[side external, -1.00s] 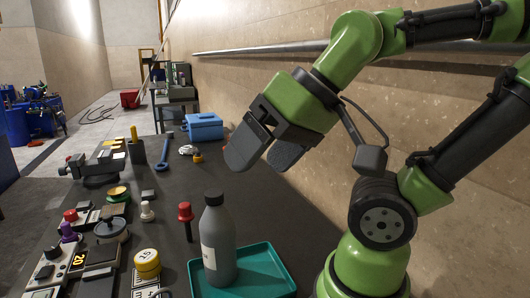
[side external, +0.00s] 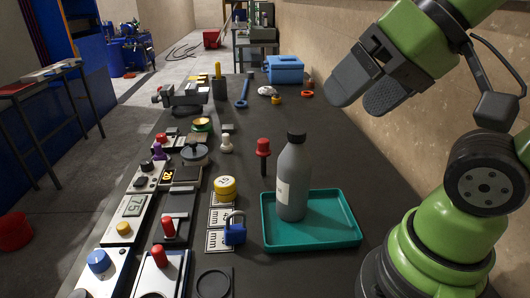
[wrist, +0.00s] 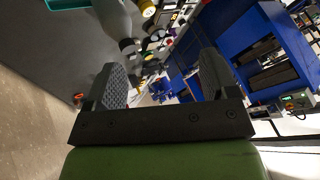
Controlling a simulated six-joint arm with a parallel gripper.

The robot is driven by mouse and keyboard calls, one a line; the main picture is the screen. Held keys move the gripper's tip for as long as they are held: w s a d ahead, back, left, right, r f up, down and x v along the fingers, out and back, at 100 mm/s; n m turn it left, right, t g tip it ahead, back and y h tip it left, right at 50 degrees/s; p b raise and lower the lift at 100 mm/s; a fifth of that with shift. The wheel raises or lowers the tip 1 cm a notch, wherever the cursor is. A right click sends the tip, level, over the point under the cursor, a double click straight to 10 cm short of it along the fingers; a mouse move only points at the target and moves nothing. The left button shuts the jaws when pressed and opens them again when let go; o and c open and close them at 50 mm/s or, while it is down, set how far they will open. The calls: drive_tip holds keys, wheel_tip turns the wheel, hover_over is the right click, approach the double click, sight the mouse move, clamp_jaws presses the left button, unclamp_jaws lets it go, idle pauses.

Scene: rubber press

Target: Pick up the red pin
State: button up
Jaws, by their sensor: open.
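The red pin (side external: 263,148) stands upright on the dark bench in the side view, with a red head and a dark shaft. It is just left of and behind the grey bottle. My gripper (side external: 359,103) is open and empty, high up and to the right of the pin, well apart from it. In the wrist view my gripper's two fingers (wrist: 161,70) are spread with nothing between them. I cannot clearly make out the pin in the wrist view.
The grey bottle (side external: 293,180) stands in a teal tray (side external: 335,240) beside the pin. A blue padlock (side external: 235,230), a yellow-topped weight (side external: 225,188) and a pale knobbed peg (side external: 227,144) are to the left. A blue box (side external: 284,70) is at the back. Bench between pin and box is mostly clear.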

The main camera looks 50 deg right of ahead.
idle(0.4)
drive_tip(key=shift+c, duration=0.9)
